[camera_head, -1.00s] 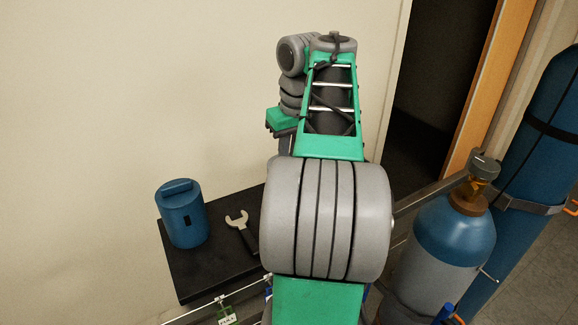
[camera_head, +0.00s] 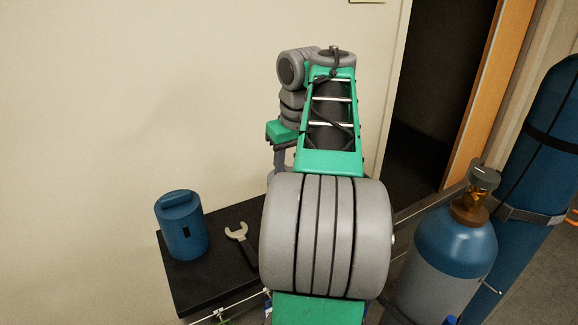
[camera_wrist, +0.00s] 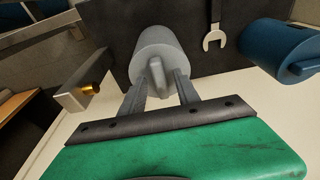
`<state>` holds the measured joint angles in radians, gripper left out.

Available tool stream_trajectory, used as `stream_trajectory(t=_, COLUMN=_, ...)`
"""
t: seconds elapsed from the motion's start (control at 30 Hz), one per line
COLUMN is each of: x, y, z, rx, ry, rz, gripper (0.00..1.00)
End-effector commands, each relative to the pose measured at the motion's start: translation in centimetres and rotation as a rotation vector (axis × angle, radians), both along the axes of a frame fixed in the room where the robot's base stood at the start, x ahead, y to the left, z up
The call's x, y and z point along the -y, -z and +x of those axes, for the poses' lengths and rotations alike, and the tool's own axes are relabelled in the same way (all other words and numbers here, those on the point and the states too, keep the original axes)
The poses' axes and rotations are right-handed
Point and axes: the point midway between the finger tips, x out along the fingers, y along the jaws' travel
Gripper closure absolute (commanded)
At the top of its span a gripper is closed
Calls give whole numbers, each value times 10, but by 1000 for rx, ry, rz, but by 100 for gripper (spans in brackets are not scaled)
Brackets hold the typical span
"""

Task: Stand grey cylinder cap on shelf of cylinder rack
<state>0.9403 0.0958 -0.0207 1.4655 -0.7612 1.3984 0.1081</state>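The grey cylinder cap (camera_wrist: 152,43) shows in the wrist view over the black shelf of the rack, with its raised handle toward my gripper. My gripper (camera_wrist: 162,83) points at the cap. Its two fingers stand on either side of the handle, apart from each other, with what look like narrow gaps beside it. Whether the cap touches the shelf is hard to tell. In the head view, my arm hides the cap and most of the gripper. The black shelf (camera_head: 200,290) is at the lower left.
A blue cap (camera_head: 181,226) stands on the shelf's left part, and a wrench (camera_head: 240,240) lies between it and my arm. A blue and grey gas cylinder (camera_head: 452,245) with a brass valve stands right of my arm. A taller blue cylinder (camera_head: 535,160) is behind it.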

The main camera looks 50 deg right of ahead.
Motion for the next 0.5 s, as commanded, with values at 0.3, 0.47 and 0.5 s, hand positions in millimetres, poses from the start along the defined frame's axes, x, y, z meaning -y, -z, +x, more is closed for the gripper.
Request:
stream_trajectory(t=0.3, x=-3, y=-80, z=-13, rx=1, ry=1, rz=-2, gripper=62)
stream_trajectory(t=0.47, x=-5, y=-108, z=-19, rx=0, ry=0, rz=0, gripper=62)
stream_trajectory(t=0.5, x=-6, y=-112, z=-20, rx=0, ry=1, rz=0, gripper=62)
